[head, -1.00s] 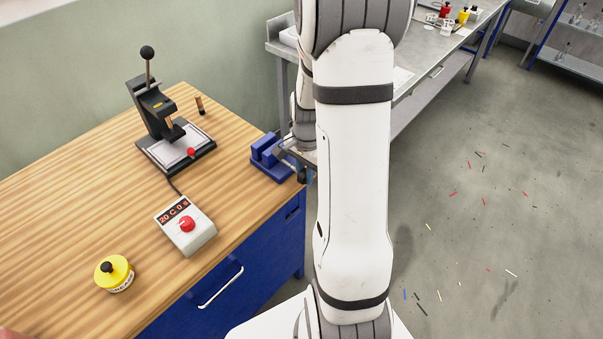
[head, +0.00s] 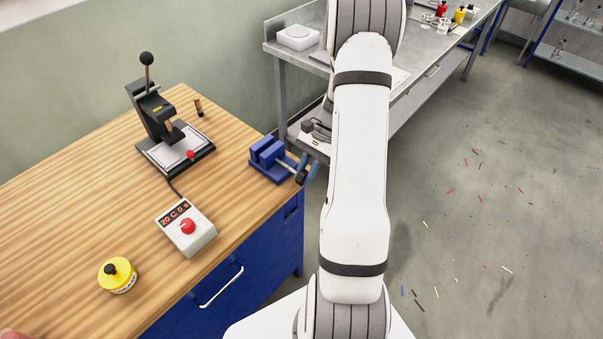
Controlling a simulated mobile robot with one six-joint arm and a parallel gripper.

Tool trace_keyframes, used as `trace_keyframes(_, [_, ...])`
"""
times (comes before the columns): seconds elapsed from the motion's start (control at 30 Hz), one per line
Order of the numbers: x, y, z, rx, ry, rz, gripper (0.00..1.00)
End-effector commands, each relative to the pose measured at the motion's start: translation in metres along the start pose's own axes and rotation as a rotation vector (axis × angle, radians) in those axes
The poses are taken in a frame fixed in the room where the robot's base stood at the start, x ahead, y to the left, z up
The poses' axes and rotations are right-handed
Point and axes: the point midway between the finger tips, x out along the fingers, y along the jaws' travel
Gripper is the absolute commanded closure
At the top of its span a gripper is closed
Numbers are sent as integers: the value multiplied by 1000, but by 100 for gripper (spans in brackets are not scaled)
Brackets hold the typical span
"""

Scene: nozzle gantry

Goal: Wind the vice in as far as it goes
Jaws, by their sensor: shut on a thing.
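The blue vice (head: 268,158) is at the right edge of the wooden bench, beside the blue cabinet's top corner. Its grey screw sticks out to the right toward a dark handle (head: 301,176). My gripper (head: 309,171) is at the handle, off the bench edge, with its blue-grey fingers shut on it. The fingers are small in the picture and partly cover the handle. How far apart the vice jaws stand is hard to tell.
A press (head: 160,112) with a black-knobbed lever, a control box (head: 186,226) with a red knob and a yellow pot (head: 117,273) stand on the bench. A steel table (head: 420,62) is behind my arm. The floor at right is clear except for scattered scraps.

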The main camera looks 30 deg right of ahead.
Motion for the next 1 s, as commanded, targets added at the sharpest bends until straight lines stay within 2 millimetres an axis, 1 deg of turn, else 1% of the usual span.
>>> trace_keyframes(0.03, [3, 4, -3, 4, -38, 9, 100])
trace_keyframes(0.2, [4, 4, -4, 1, -142, 9, 100])
trace_keyframes(0.4, [4, 4, -5, -3, -218, 9, 100])
trace_keyframes(0.6, [5, 4, -5, -3, -252, 9, 100])
trace_keyframes(1.0, [6, 3, -5, -3, -258, 10, 100])
